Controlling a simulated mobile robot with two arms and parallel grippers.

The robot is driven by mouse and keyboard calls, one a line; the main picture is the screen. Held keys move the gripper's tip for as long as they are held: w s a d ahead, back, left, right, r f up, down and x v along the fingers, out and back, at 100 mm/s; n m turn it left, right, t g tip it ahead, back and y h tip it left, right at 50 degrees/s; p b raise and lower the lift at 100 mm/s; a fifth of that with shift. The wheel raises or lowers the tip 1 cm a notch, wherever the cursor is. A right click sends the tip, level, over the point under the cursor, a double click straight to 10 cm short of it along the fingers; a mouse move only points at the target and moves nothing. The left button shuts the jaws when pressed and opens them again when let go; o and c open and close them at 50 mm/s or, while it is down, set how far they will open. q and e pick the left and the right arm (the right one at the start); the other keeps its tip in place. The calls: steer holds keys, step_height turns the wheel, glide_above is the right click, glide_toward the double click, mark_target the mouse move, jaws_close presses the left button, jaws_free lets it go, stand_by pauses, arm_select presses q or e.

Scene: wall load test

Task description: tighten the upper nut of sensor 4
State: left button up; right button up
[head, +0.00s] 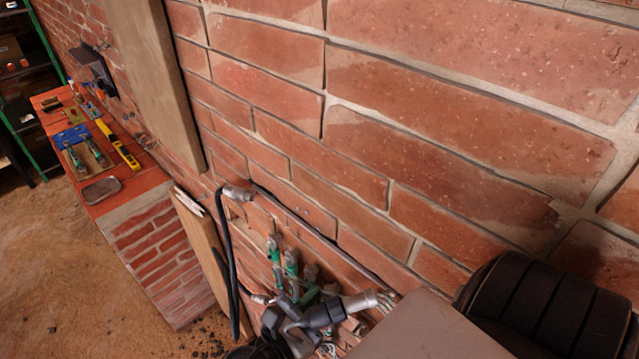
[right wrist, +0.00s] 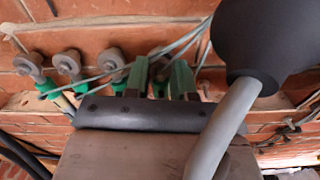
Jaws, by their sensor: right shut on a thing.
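A row of green sensors with round grey heads (right wrist: 68,64) is fixed low on the brick wall; they also show at the bottom of the head view (head: 290,262). Thin grey cables run across them. My right gripper (right wrist: 160,82) is at the right part of this row. Its two fingers stand close around a small green part, apparently at sensor 4. The nut between the fingers is mostly hidden, and I cannot make out its seating. My left gripper is not in view.
A black hose with a grey end fitting (head: 237,193) hangs left of the sensors. A brick bench at the left carries a yellow level (head: 118,145), a blue mat (head: 72,136) and a grey tray (head: 101,190). A wooden post (head: 146,70) stands against the wall. The sandy floor is open.

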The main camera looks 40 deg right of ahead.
steer(key=shift+m, duration=0.8)
steer(key=o, duration=0.9)
steer(key=shift+d, duration=0.1)
steer(key=shift+o, duration=0.2)
